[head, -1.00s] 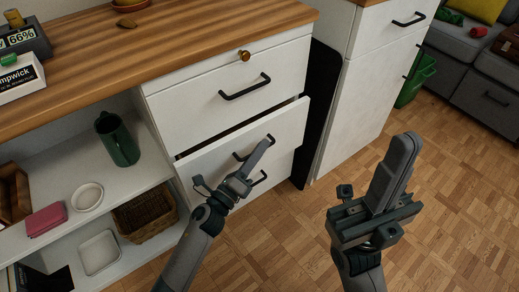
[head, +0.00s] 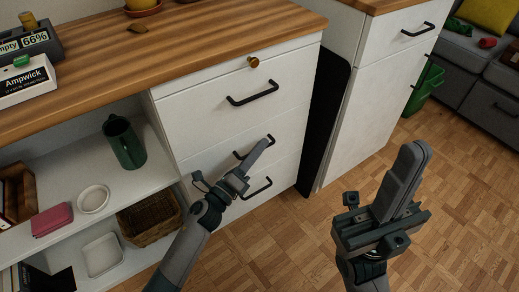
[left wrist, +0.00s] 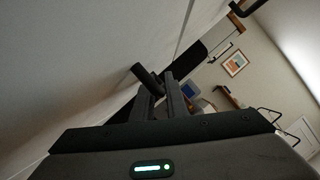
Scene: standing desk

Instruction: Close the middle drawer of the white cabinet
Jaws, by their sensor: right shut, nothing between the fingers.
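The white cabinet (head: 215,72) stands under the wooden top. Its middle drawer (head: 290,127) looks flush with the front, with no open gap showing around it. Its black handle (head: 239,155) is partly hidden behind my left gripper (head: 268,144). My left gripper lies against or very close to the middle drawer's front at the handle; contact is not clear. In the left wrist view the fingers (left wrist: 161,95) are beside a dark bar close to the white front, and their opening is unclear. My right gripper (head: 412,150) is shut and empty, over the floor to the right.
The top drawer's handle (head: 252,94) and the bottom drawer's handle (head: 257,188) are above and below. Open shelves on the left hold a green mug (head: 124,142) and a wicker basket (head: 150,218). A second cabinet (head: 375,90) stands at right. The parquet floor (head: 300,245) is clear.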

